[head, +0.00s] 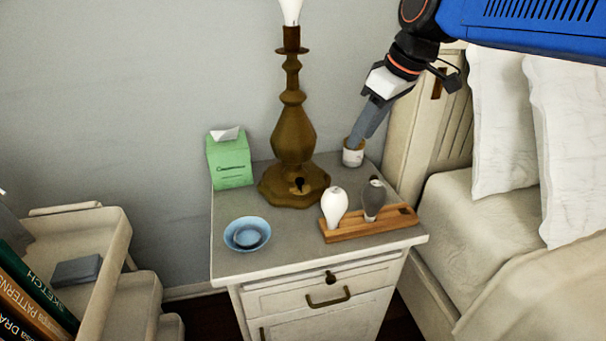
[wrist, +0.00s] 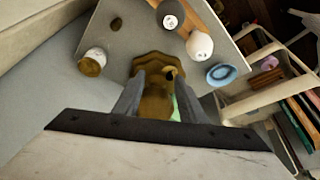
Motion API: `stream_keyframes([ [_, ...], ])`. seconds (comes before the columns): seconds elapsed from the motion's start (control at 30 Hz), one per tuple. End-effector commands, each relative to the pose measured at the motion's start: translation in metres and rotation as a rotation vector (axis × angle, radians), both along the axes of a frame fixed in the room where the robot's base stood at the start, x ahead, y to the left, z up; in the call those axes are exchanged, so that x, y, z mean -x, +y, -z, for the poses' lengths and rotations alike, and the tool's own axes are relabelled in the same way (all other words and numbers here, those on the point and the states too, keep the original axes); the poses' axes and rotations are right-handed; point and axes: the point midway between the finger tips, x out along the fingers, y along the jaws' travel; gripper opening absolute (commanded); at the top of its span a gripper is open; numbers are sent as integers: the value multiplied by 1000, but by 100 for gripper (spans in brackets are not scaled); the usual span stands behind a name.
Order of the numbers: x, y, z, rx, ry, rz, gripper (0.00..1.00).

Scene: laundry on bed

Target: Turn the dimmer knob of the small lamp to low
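The lamp (head: 292,130) is a brass-brown turned column with a bare bulb, standing at the back of the grey-topped nightstand. Its small dark knob (head: 299,184) sits on the front of the base; it also shows in the wrist view (wrist: 170,73). The knob's setting is too small to tell. My gripper (head: 358,143) is to the right of the lamp, pointing down, and overlaps the small white cup in the head view. In the wrist view my gripper (wrist: 160,100) has its two fingers apart, with the lamp seen between them. It holds nothing that I can see.
A bed (head: 480,215) stands right, a book cart (head: 103,240) left.

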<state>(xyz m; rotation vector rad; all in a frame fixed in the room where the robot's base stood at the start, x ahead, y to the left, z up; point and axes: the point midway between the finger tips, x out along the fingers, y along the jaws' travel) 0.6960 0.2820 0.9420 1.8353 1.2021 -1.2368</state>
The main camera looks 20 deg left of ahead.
Motion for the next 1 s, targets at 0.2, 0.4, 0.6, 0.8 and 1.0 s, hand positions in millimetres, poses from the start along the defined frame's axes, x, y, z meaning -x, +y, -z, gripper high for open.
stream_keyframes([
  [0.2,-3,60,-6,-5,-1,-138,37],
  [0.4,-3,77,-5,-7,-3,-177,37],
  [0.6,-5,84,14,-7,0,-177,37],
  [0.8,-8,97,46,-6,-1,-177,37],
  [1.0,-11,110,79,-6,0,-176,37],
])
